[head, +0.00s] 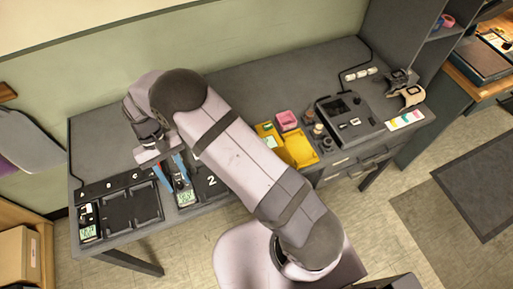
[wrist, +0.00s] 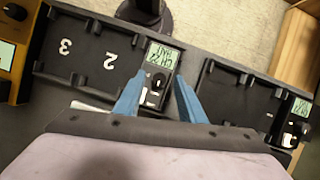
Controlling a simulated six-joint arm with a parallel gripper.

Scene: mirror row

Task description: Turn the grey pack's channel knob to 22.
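A dark grey pack with a lit green display (wrist: 163,56) sits in the end slot of the numbered rack, beside the 2. Its small dark knob (wrist: 157,77) and a white patch show below the display. The digits are upside down in the wrist view and I cannot read them surely. In the head view the pack's display (head: 185,198) shows beside my gripper (head: 172,174). My gripper (wrist: 158,82) is open. Its blue fingers stand on either side of the pack's knob end, and I see no grip on the knob.
A second pack (head: 88,231) with a green display sits in the lettered rack (head: 130,207) at the left. Yellow trays (head: 298,147), a pink box (head: 287,119) and a black console (head: 350,121) stand to the right. A chair (head: 245,255) stands in front of the desk.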

